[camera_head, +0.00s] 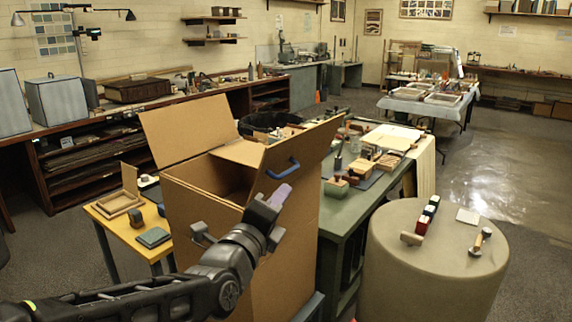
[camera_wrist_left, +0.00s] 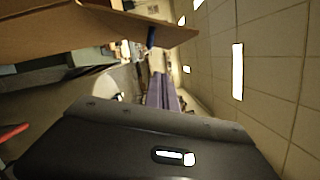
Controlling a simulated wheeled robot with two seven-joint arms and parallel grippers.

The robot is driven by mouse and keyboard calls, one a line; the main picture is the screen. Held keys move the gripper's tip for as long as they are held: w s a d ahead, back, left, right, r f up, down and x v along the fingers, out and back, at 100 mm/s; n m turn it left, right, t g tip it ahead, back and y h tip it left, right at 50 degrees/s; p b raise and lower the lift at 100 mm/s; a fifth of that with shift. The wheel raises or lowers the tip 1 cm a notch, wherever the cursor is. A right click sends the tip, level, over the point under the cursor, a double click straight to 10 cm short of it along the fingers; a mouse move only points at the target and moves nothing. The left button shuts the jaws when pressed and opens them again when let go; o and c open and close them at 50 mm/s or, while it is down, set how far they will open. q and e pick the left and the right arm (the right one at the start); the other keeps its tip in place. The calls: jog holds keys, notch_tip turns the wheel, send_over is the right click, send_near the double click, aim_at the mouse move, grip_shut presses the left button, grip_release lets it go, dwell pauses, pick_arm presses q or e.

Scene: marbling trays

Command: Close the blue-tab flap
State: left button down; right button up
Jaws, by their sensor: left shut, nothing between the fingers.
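A tall cardboard box (camera_head: 300,240) stands open in the middle of the head view. Its right flap (camera_head: 312,147) is tilted up and outward and carries a blue tab (camera_head: 284,169). The flap (camera_wrist_left: 90,32) and its blue tab (camera_wrist_left: 151,37) also show at the top of the left wrist view. My left gripper (camera_head: 281,194) is shut and empty, with purplish fingertips, just below the blue tab in the head view. Its fingers (camera_wrist_left: 162,92) look apart from the tab in the wrist view. My right gripper is not in view.
The box's left flap (camera_head: 188,128) stands up, and another flap (camera_head: 241,153) lies at its far side. A yellow table (camera_head: 115,222) is at left, a green table (camera_head: 345,205) at right. A round grey stand (camera_head: 432,270) holds small tools.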

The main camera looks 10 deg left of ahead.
aim_at(285, 172)
pick_arm(q)
jog(key=w+p, duration=0.1)
jog(key=w, duration=0.2)
jog(key=w+a+r+p, duration=0.1)
jog(key=w+p, duration=0.1)
jog(key=w, duration=0.2)
jog(key=w+a+r+p, duration=0.1)
jog(key=w, duration=0.3)
jog(key=shift+r, duration=0.15)
jog(key=shift+w, duration=0.1)
jog(key=shift+a+r, duration=0.1)
